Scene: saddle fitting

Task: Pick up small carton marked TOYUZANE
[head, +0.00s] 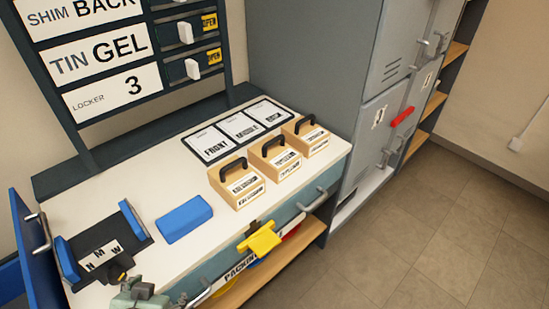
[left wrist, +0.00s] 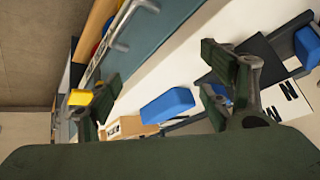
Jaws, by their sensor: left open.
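Three small tan cartons with black handles stand in a row on the white bench: a near one (head: 237,183), a middle one (head: 275,158) and a far one (head: 306,136). Their labels are too small to read surely, so I cannot tell which says TOYUZANE. My left gripper (head: 138,291) is low in the head view, near the bench's front edge and left of the cartons. In the left wrist view its fingers (left wrist: 155,88) are spread with nothing between them in grip. A tan carton (left wrist: 132,125) shows beyond them, partly hidden. My right gripper is not in view.
A blue block (head: 184,218) lies between the cartons and a black fixture (head: 135,246) with blue sides. A card (head: 238,130) with marked fields lies behind the cartons. A yellow piece (head: 259,239) juts out at the bench front. Grey lockers (head: 380,115) stand right.

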